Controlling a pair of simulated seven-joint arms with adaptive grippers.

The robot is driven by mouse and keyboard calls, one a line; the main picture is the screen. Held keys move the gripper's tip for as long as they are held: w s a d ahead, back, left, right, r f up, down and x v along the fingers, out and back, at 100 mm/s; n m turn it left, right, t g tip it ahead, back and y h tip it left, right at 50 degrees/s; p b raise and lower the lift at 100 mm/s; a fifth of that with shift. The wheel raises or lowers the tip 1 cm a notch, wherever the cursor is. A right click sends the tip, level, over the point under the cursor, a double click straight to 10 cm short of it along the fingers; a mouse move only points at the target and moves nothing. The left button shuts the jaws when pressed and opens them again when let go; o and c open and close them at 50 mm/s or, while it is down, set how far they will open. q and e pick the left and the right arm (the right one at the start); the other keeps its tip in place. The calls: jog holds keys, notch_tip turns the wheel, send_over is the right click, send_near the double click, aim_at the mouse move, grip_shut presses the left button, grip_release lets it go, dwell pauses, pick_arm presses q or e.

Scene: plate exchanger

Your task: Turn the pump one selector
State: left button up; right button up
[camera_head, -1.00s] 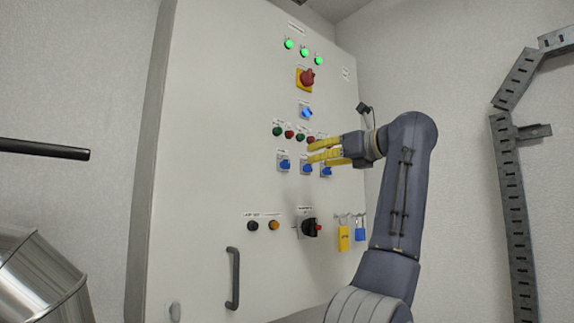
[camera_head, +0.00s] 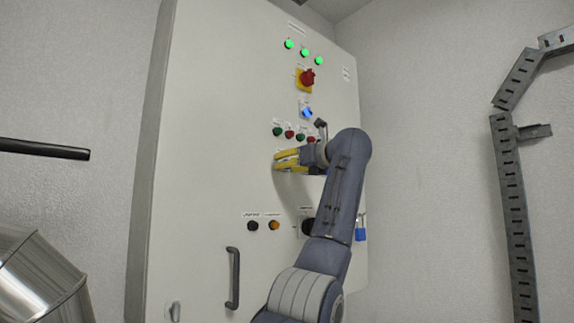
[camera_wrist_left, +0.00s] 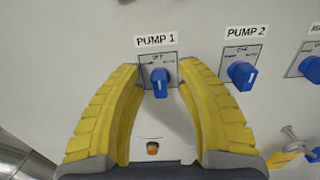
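The pump one selector (camera_wrist_left: 160,82) is a blue knob on a grey plate under a "PUMP 1" label in the left wrist view. Its handle stands near upright, with a pale mark on its lower part. My left gripper (camera_wrist_left: 158,66) is open, with one yellow finger on each side of the knob. Gaps show between the fingers and the knob, and nothing is gripped. In the head view my left gripper (camera_head: 275,162) is at the cabinet face and hides the selector. My right gripper is in neither view.
The pump two selector (camera_wrist_left: 241,75) is close right of my right-hand finger, with another blue selector (camera_wrist_left: 311,68) beyond. Coloured buttons (camera_head: 289,134) sit just above the gripper in the head view. A door handle (camera_head: 233,278) projects lower left. A blue padlock (camera_head: 360,230) hangs lower right.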

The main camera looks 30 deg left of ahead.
pick_arm(q)
jog(key=shift+a, duration=0.1)
jog(key=shift+c, duration=0.4)
grip_shut()
